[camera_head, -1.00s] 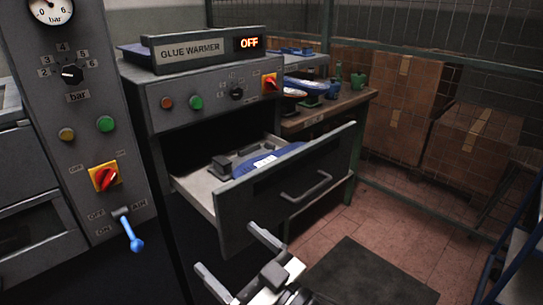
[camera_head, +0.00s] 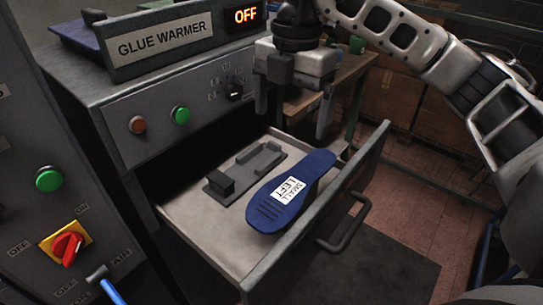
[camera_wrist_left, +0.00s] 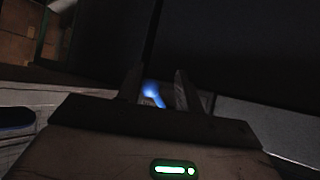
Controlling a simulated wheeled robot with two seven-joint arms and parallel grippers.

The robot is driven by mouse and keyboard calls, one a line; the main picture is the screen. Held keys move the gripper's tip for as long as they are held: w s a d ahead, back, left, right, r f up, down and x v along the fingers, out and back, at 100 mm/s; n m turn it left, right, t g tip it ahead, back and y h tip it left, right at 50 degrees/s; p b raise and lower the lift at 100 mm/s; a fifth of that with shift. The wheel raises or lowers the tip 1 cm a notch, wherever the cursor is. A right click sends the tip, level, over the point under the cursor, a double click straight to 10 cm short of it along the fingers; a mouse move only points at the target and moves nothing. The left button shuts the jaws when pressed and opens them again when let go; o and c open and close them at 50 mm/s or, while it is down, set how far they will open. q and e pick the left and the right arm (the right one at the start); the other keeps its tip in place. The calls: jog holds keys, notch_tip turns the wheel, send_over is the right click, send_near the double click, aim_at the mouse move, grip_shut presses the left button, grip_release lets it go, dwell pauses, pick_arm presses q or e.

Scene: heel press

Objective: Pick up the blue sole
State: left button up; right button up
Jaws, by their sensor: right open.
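The blue sole (camera_head: 268,212) lies in the open drawer of the glue warmer, with a white label reading "SMALL LEFT". Its far end reaches close to the drawer front; I cannot tell if they touch. My right gripper (camera_head: 294,122) points down above the far part of the drawer, its two fingers apart and empty, clear of the sole. My left gripper (camera_wrist_left: 156,88) shows only in the left wrist view, fingers apart, with a blurred blue shape between or beyond them.
The drawer front (camera_head: 335,215) with its handle (camera_head: 345,225) stands to the right of the sole. A grey fixture (camera_head: 245,168) sits in the drawer left of the sole. The glue warmer (camera_head: 165,90) shows OFF. A panel with a red switch (camera_head: 67,244) and blue-handled lever (camera_head: 108,288) is at left.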

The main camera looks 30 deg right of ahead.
jog(key=b, duration=0.2)
send_over(293, 184)
notch_tip(293, 184, down, 5)
notch_tip(293, 184, down, 4)
jog(key=shift+w+a, duration=0.15)
jog(key=f, duration=0.3)
jog(key=f+p, duration=0.1)
jog(key=f, duration=0.1)
jog(key=shift+s+f, duration=0.2)
jog(key=shift+s, duration=0.05)
jog(key=shift+f, duration=0.35)
pick_arm(q)
jog(key=shift+s+d+f, duration=0.15)
jog(key=shift+s+f, duration=0.35)
jog(key=shift+f, duration=0.05)
jog(key=shift+f, duration=0.25)
pick_arm(e)
jog(key=shift+f, duration=0.25)
jog(key=c, duration=1.1)
